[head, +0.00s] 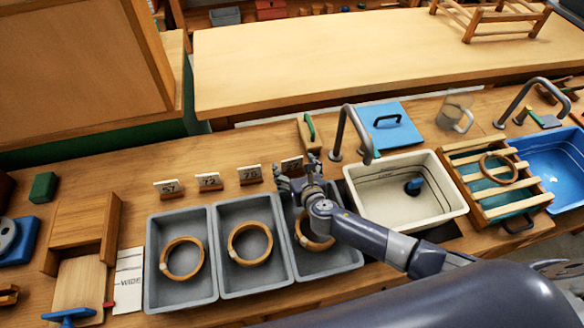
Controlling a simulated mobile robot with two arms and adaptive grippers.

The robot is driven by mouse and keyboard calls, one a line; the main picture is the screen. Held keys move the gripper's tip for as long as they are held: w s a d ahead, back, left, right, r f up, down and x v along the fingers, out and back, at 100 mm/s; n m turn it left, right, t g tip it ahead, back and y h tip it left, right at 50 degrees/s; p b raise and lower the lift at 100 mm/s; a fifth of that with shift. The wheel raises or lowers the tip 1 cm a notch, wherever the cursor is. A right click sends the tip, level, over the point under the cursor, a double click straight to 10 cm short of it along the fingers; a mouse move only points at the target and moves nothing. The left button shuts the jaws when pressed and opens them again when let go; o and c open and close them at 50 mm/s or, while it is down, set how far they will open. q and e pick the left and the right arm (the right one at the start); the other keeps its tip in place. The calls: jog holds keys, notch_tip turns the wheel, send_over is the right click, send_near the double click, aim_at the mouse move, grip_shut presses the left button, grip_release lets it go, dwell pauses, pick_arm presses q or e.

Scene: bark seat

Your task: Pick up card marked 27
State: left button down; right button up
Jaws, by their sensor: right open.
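A small white card (291,165) stands upright in a holder behind the third grey tray. Its number is small and partly hidden by my gripper, but it looks like 27. My right gripper (298,181) is open, just in front of this card and above the back of the third tray. I cannot tell whether its fingers touch the card. Three other cards stand in a row to the left, looking like 57 (168,188), 72 (209,181) and 78 (250,174). My left gripper is not in view.
Grey trays (151,262) with wooden rings stand in front of the cards; my right arm crosses the third. A faucet (340,130) and white sink (449,170) are right of the gripper. A wooden block with a green handle (307,128) stands behind the card.

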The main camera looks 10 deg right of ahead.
jog(key=shift+c, duration=0.3)
jog(key=c, duration=1)
